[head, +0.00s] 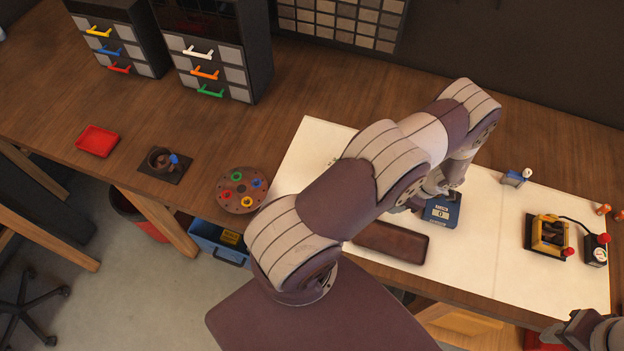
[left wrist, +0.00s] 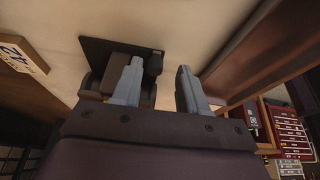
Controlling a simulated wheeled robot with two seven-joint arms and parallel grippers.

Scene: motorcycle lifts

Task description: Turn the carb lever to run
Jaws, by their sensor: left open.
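My left gripper (left wrist: 159,68) is open in the left wrist view, its two grey fingers spread. A dark plate (left wrist: 97,46) with a rounded brown-grey body (left wrist: 93,84) lies just beyond the fingers. The left finger partly covers this body. A small black knob (left wrist: 155,63) shows between the fingertips, with no clear contact. I cannot tell for sure that this is the carb lever, and no "run" mark is readable. In the head view my left arm reaches over the bench and hides most of that spot. My right gripper (head: 588,329) is partly in view at the bottom right edge.
A blue scale (head: 441,212) sits beside my left wrist, and a brown tray (head: 392,242) lies in front. A yellow-framed device (head: 548,236) and a gauge box (head: 595,249) stand at right. Drawer cabinets (head: 220,50) stand at back left. The white mat (head: 480,240) is clear between scale and yellow device.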

